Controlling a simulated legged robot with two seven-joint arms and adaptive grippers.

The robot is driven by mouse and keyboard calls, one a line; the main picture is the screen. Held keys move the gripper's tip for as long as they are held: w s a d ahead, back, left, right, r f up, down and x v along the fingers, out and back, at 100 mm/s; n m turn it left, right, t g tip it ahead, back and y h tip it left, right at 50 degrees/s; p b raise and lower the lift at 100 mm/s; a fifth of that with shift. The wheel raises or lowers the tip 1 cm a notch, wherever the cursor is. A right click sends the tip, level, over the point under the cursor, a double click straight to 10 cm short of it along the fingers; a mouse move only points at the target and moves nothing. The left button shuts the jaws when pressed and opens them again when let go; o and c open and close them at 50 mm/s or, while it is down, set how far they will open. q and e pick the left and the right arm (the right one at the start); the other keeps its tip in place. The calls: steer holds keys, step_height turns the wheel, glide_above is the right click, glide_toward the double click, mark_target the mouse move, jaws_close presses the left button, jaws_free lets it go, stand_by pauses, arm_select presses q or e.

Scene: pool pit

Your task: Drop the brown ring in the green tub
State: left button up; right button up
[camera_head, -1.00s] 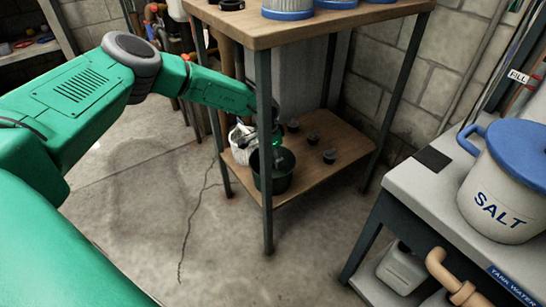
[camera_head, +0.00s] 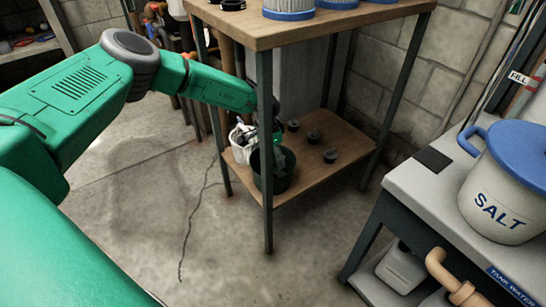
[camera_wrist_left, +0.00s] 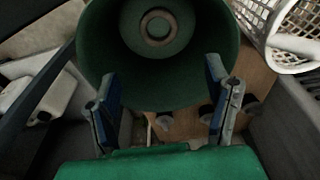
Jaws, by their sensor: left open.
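The dark green tub (camera_head: 272,178) stands on the lower wooden shelf of the stand. In the left wrist view the tub (camera_wrist_left: 95,50) opens toward the camera, and the brown ring (camera_wrist_left: 158,28) lies flat inside on its floor. My left gripper (camera_head: 278,140) is at the tub's mouth in the head view, partly hidden by the stand's front leg. In the left wrist view my left gripper (camera_wrist_left: 160,70) has its two fingers spread wide with nothing between them. The ring is hidden in the head view. My right gripper is not seen.
A white basket (camera_head: 240,150) stands beside the tub, and several dark knobs (camera_head: 329,156) sit on the lower shelf (camera_head: 300,176). The stand's metal leg (camera_head: 266,220) is in front. Filters with blue ends (camera_head: 288,13) stand on top. A salt bucket (camera_head: 503,190) is at right.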

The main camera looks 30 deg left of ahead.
arm_select(q)
step_height(320, 180, up, 6)
steer(key=p, duration=0.3)
steer(key=shift+r, duration=0.15)
